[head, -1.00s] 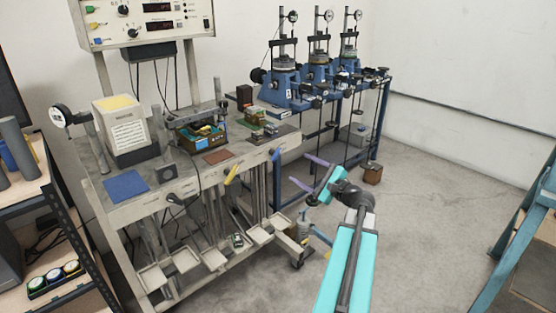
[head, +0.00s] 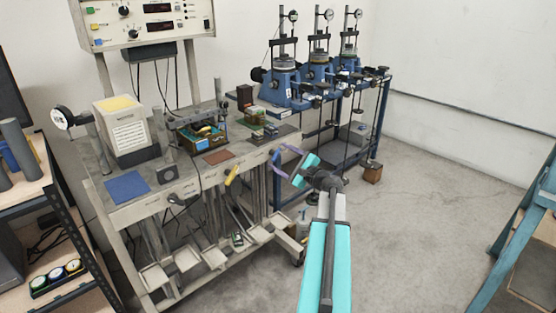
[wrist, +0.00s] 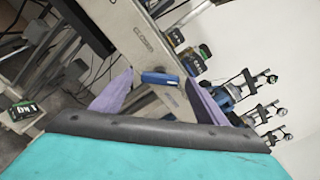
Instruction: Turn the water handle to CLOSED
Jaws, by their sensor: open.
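A blue handle (wrist: 160,78) shows in the wrist view on the pale front panel of the bench, lying nearly level across the picture. In the head view my gripper (head: 276,161) is at the right end of the bench front, where I cannot make out the blue handle clearly. A yellow handle (head: 231,175) sits farther left on the same panel, tilted.
A dark fitting (head: 173,199) with a cable is on the panel's left part. Pale trays (head: 212,258) stick out low below the bench. Blue test machines (head: 287,88) stand behind on a blue frame. The floor to the right is clear.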

